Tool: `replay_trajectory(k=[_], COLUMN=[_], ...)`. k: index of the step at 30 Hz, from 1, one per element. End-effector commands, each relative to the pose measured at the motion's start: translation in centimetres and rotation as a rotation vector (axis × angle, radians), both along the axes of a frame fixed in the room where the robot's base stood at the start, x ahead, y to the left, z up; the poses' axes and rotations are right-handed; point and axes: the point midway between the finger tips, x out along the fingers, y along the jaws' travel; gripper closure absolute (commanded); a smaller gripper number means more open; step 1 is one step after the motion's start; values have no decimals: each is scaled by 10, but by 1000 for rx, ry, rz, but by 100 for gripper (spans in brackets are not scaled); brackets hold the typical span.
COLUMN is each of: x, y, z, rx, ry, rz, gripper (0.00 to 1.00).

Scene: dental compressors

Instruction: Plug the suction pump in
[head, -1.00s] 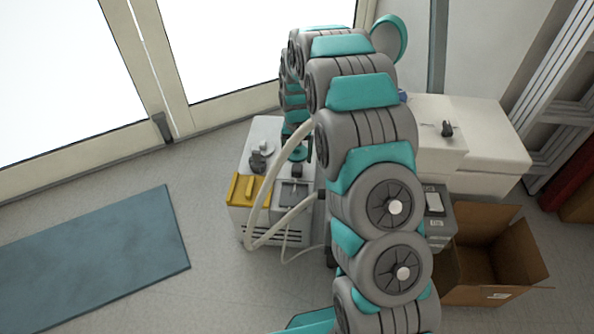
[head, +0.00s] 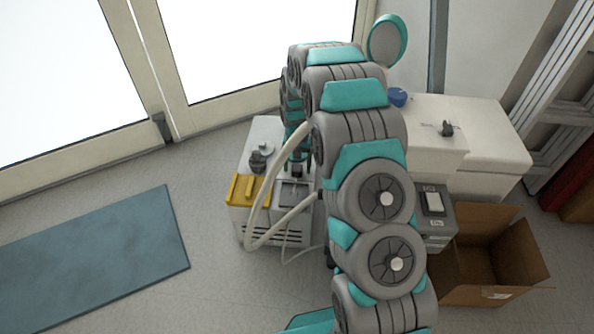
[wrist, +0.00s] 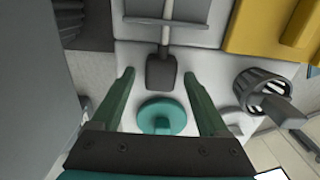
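A white and grey machine with a yellow part (head: 249,190) stands on the floor, probably the suction pump; a pale hose (head: 258,215) loops over its front. In the wrist view, a dark grey block (wrist: 160,72) with a thin stem lies on its top, near and between my fingertips. A round teal knob or disc (wrist: 162,113) sits between the fingers, closer to the palm. My gripper (wrist: 159,76) is open, its two green fingers apart, and nothing is clearly held. In the head view my arm partly hides the gripper (head: 297,158) and the machine. No socket can be made out.
A grey box-like unit (head: 437,212) and an open cardboard box (head: 484,258) stand at right, beside white cabinets (head: 485,135). A blue mat (head: 90,262) and bare floor lie left.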

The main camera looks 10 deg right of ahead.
Motion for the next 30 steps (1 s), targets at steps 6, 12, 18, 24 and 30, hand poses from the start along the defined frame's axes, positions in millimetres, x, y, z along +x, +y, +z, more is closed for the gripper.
replay_trajectory(k=[6,12,18,24,30], x=[0,0,0,0,0], y=[0,0,0,0,0], z=[0,0,0,0,2], rx=[0,0,0,0,0], ry=[0,0,0,0,-1], rz=[0,0,0,0,0], gripper=[48,71,93,100,100])
